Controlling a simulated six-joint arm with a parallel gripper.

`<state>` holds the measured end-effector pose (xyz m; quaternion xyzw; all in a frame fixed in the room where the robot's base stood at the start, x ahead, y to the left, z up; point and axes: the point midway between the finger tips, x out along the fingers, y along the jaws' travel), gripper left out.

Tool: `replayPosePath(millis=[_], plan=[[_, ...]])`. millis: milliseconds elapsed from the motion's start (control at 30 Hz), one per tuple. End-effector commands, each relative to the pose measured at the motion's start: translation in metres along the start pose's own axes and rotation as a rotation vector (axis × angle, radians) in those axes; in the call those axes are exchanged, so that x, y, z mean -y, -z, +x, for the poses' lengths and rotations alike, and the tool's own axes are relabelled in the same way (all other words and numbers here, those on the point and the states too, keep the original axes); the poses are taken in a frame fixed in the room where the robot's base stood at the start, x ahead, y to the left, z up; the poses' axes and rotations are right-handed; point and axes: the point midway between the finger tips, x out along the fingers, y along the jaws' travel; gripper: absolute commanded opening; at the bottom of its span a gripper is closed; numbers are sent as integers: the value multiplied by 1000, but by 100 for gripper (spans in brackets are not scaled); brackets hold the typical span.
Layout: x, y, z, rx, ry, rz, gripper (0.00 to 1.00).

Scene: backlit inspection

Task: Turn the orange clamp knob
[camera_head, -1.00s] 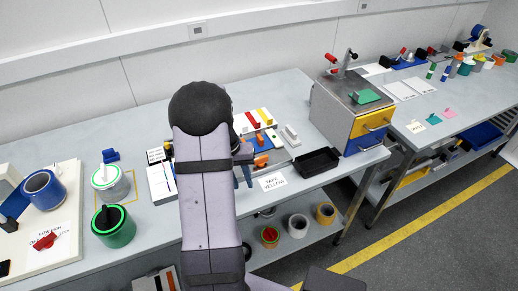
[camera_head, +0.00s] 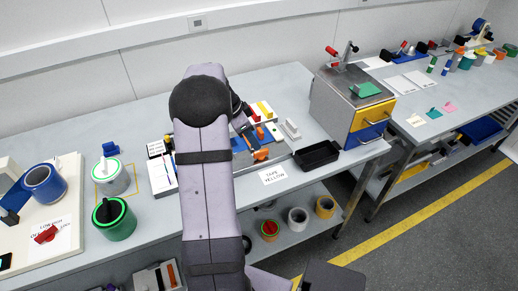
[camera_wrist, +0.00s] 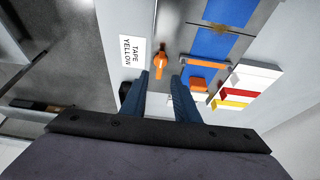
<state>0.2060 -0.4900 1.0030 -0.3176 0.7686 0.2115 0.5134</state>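The orange clamp knob (camera_wrist: 160,62) shows in the wrist view as a small upright-looking piece with a narrow end, beside a blue-and-grey fixture (camera_wrist: 210,42). In the head view an orange piece that looks like the same knob (camera_head: 261,155) is at the fixture's front edge. My gripper (camera_wrist: 161,75) has two blue fingers spread apart with an empty gap between them. In the wrist view the knob appears just beyond the fingertips, in line with the gap; I see no contact. In the head view my arm hides much of the gripper.
An orange bar (camera_wrist: 203,63) and an orange block (camera_wrist: 199,85) are close by on the fixture. A "TAPE YELLOW" card (camera_head: 272,176) lies in front. A black tray (camera_head: 317,155) and a grey drawer cabinet (camera_head: 338,112) stand to the right.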

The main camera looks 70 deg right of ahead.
Motion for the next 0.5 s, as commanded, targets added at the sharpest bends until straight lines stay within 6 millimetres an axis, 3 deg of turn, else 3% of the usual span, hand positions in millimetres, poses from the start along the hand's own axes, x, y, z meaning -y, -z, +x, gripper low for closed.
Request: replayPosePath(millis=[500], plan=[[-1,0,58,1,-3,-2,28]])
